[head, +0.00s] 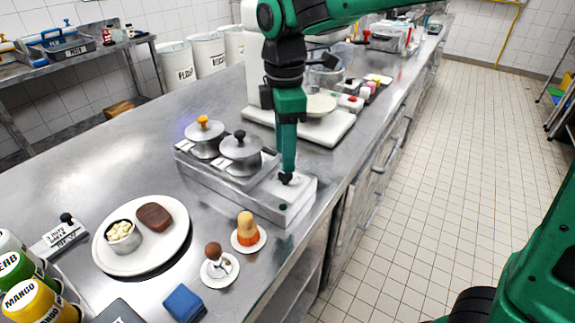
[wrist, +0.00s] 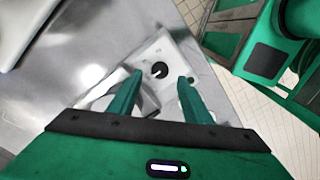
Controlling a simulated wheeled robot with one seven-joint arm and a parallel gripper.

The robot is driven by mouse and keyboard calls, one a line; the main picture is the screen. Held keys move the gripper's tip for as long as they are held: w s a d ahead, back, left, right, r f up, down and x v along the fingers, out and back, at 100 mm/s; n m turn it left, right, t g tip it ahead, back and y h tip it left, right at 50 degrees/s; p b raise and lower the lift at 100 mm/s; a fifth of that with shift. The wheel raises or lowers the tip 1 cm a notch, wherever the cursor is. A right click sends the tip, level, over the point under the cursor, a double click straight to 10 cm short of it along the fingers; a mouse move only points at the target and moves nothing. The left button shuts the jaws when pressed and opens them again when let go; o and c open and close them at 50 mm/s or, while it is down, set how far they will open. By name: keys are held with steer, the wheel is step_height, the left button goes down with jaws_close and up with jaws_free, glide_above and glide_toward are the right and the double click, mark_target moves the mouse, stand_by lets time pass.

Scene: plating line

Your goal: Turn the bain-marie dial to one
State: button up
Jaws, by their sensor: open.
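The bain-marie (head: 225,175) stands on the steel counter with two lidded pots, one with an orange knob (head: 203,125) and one with a black knob (head: 240,140). Its dial is a black knob on the white control panel (head: 296,196) at the unit's right end. In the wrist view the dial (wrist: 159,69) lies just beyond the fingertips, roughly centred between them. My gripper (head: 286,172) points down over the panel; in the wrist view its green fingers (wrist: 159,77) are apart with nothing between them. I cannot read the dial's setting. In the head view the fingertips partly hide the dial.
A white plate (head: 105,262) with a brown patty and a small pot sits at front left. A white mixer (head: 330,125) is behind. The counter's right edge is close to the panel.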

mark_target(285, 178)
steer(key=shift+f, duration=2.45)
